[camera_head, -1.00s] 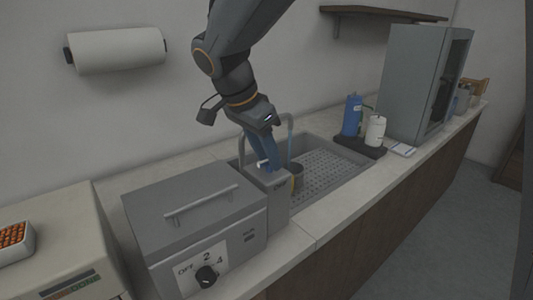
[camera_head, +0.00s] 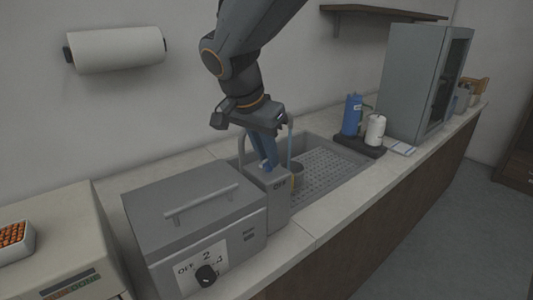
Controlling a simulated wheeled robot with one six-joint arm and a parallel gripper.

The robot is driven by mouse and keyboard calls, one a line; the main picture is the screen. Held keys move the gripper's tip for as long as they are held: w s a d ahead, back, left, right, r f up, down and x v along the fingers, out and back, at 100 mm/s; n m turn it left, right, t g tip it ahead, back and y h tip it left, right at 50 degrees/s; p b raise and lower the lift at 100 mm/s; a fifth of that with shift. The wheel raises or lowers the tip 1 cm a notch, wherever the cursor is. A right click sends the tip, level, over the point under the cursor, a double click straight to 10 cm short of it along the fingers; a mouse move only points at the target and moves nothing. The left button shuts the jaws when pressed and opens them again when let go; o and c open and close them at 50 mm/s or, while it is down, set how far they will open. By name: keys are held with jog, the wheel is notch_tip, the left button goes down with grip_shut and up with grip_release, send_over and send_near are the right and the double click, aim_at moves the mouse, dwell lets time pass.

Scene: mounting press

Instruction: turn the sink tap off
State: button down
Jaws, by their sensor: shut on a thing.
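The sink (camera_head: 345,160) is set into the counter, with a perforated grey floor. The tap's grey curved pipe (camera_head: 241,148) rises at its left end, partly behind my gripper.
A grey lidded box (camera_head: 195,215) with a handle and dial stands close at the left front. A blue bottle (camera_head: 352,115) and a white bottle (camera_head: 375,130) stand on a dark tray beyond the sink. A tall grey cabinet (camera_head: 410,85) is at the right. The front counter strip is clear.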

jog(key=n, duration=0.2)
jog(key=n+y+p, duration=0.1)
jog(key=n+t, duration=0.1)
jog(key=n, duration=0.1)
jog(key=shift+s+d+r+n+y+p, duration=0.15)
jog(key=shift+d+n+y+p, duration=0.15)
jog(key=shift+y+p, duration=0.1)
jog(key=n+y+p, duration=0.2)
jog(key=n+p, duration=0.2)
jog(key=shift+d+n, duration=0.1)
jog(key=shift+n, duration=0.3)
jog(key=n+y, duration=0.1)
jog(key=n, duration=0.1)
jog(key=shift+n, duration=0.3)
jog(key=shift+n+y+b, duration=0.3)
jog(key=shift+n+b, duration=0.35)
jog(key=shift+n, duration=0.25)
jog(key=shift+g, duration=0.3)
jog(key=c, duration=1.7)
grip_release()
jog(key=shift+c, duration=0.2)
jog(key=shift+d, duration=0.1)
jog(key=b+v, duration=0.1)
jog(key=v, duration=0.6)
jog(key=shift+r, duration=0.25)
